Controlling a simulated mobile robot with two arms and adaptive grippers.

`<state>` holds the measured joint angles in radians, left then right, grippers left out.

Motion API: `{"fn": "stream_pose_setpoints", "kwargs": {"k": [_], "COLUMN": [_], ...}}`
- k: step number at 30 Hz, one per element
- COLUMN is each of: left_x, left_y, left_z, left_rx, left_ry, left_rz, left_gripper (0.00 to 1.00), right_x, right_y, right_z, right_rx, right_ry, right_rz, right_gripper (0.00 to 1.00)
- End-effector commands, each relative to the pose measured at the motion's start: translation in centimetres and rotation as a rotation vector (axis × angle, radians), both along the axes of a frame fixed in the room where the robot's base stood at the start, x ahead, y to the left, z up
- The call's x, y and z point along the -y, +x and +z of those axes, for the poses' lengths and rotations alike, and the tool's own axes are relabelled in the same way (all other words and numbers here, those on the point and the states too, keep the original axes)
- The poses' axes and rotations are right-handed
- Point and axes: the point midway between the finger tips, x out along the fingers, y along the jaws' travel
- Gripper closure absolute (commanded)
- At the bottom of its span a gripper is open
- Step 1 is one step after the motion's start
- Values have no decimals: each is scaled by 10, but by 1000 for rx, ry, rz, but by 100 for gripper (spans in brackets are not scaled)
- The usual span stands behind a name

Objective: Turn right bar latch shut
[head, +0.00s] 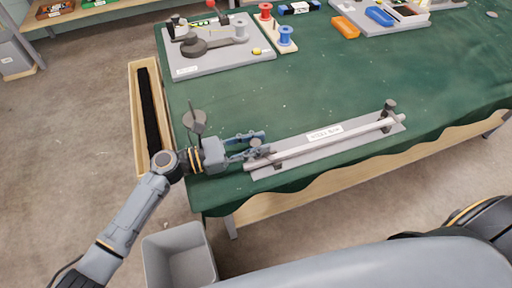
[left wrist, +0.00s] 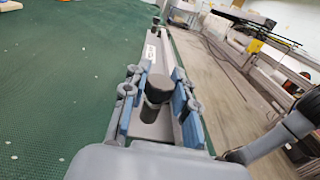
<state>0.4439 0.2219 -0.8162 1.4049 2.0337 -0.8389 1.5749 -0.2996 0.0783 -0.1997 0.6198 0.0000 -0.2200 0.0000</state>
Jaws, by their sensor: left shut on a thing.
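A long silvery bar (head: 325,143) lies along a grey base plate with a white label (head: 325,132) near the table's front edge. A dark latch knob (head: 388,107) stands at the bar's right end, free of any gripper. My left gripper (head: 256,147) is at the bar's left end, shut on a dark grey latch knob (left wrist: 158,88). In the left wrist view this knob sits between the blue finger pads, and the other knob (left wrist: 156,20) shows small at the far end. The latch's exact angle is hard to tell. My right gripper is not in view.
The green-covered table (head: 330,80) is clear behind the bar. A grey board with a dark fixture (head: 215,48), spools (head: 286,36) and a tray (head: 378,17) stand at the back. A wooden trough (head: 138,100) is at the left, and a grey bin (head: 180,255) stands below.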

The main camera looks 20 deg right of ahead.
Motion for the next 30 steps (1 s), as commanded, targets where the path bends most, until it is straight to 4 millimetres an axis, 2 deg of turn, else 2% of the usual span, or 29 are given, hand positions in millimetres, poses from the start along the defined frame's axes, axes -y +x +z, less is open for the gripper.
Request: {"fn": "stream_pose_setpoints", "kwargs": {"k": [1,9,28,29,30], "left_x": [0,0,-1,-1,0], "left_y": [2,1,1,1,1], "left_z": [-4,-2,1,1,1], "left_rx": [1,0,1,1,1], "left_ry": [0,-1,-1,-1,-1], "left_rz": [-27,-141,-178,-178,-178], "left_gripper": [100,100,100,71,63], "right_x": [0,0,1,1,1], "right_y": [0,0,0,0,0], "right_z": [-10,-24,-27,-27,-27], "right_rx": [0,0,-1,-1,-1], "right_ry": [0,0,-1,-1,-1], "right_rz": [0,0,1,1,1], "right_gripper": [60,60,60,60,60]}}
